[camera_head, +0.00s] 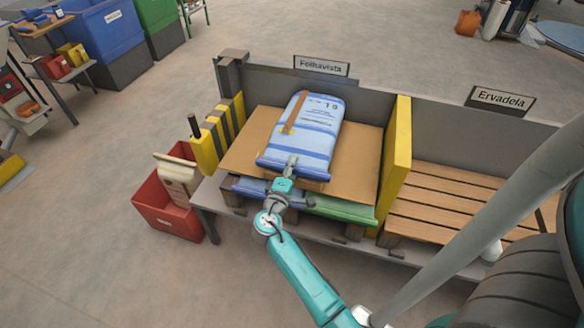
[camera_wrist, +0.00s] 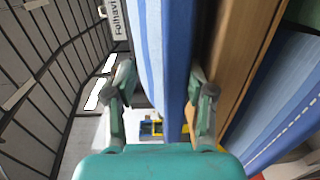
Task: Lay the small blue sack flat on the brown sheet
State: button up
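The small blue sack (camera_head: 315,130), pale blue with darker blue ends, lies on the brown sheet (camera_head: 358,165) in the bay labelled Folhavista. It looks flat, slightly skewed, with its near end at the sheet's front edge. A brown strip (camera_head: 297,108) with a yellow patch lies on its upper face. My gripper (camera_head: 291,163) is at the sack's near end. In the wrist view, the sack's blue edge (camera_wrist: 176,60) runs between my open fingers (camera_wrist: 162,100), with a gap at the left finger. The sheet's edge (camera_wrist: 240,50) shows on the right. Whether the right finger touches the sack is unclear.
Blue and green sacks (camera_head: 340,208) lie under the sheet. A yellow wall (camera_head: 396,150) separates this bay from the slatted Ervadela bay (camera_head: 450,200). Yellow-black posts (camera_head: 225,120) stand left. A red bin (camera_head: 168,205) stands on the floor at left.

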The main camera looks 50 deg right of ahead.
jog(key=v, duration=1.2)
jog(key=shift+w+r, duration=0.1)
jog(key=shift+w, duration=0.05)
jog(key=s+a+f+n+t+y, duration=0.1)
jog(key=s+a+f+t+y, duration=0.1)
jog(key=s+a+f+y, duration=0.5)
jog(key=s+a+f+n+t+y, duration=0.1)
jog(key=s+a+f+t+y, duration=0.3)
jog(key=s, duration=0.6)
jog(key=s+a+r+m+t+y, duration=0.1)
jog(key=s+a+r+m+y, duration=0.1)
jog(key=s+r, duration=0.5)
jog(key=s+a+r+m+t+y, duration=0.1)
jog(key=s+a+r+m+y, duration=0.2)
jog(key=s+a+r, duration=0.4)
notch_tip(320, 180, up, 3)
jog(key=shift+s+f+m, duration=0.1)
jog(key=shift+s+m, duration=0.25)
jog(key=shift+m, duration=0.25)
